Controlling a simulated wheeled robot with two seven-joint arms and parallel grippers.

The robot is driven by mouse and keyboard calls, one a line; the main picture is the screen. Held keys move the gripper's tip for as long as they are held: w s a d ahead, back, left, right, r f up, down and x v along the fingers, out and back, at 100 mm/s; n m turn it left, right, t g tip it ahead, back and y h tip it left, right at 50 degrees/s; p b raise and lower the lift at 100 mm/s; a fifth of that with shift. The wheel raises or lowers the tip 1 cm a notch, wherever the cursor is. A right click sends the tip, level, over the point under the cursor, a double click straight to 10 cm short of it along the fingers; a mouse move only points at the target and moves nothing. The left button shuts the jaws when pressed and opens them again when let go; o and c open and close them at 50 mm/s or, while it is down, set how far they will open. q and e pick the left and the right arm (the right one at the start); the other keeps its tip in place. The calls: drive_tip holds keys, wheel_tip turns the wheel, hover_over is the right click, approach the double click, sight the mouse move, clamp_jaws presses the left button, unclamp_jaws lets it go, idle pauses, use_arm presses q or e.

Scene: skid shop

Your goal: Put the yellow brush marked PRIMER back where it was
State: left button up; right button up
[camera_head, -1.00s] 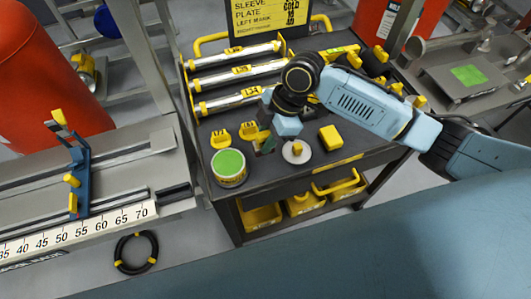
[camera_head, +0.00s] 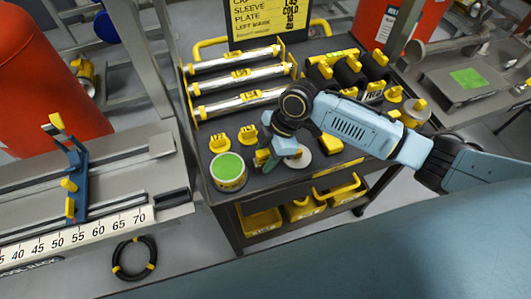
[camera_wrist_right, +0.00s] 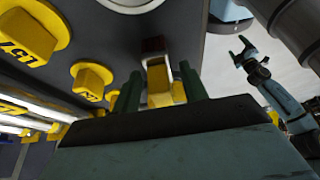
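My right gripper (camera_head: 264,158) is low over the dark cart top (camera_head: 213,125), between the green-topped can (camera_head: 228,168) and a pale disc (camera_head: 301,158). In the right wrist view its green fingers (camera_wrist_right: 160,88) flank the yellow brush (camera_wrist_right: 160,72), which has a pale band and a dark red end. The brush fills most of the gap, and the gripper looks shut on it. The PRIMER marking is not readable. My left gripper (camera_wrist_right: 243,50) seems to show small at the right of the wrist view; its opening is unclear.
Yellow caps (camera_head: 247,135) stand just left of the gripper; one reads 127. Silver rollers (camera_head: 235,78) lie behind, with black rollers (camera_head: 348,72) at right. Yellow bins (camera_head: 262,222) sit below. A ruler rail (camera_head: 100,228) is at left.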

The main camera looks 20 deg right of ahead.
drive_tip(key=shift+o, duration=0.2)
drive_tip(key=shift+r, duration=0.1)
drive_tip(key=p+v, duration=0.1)
drive_tip(key=v, duration=1.1)
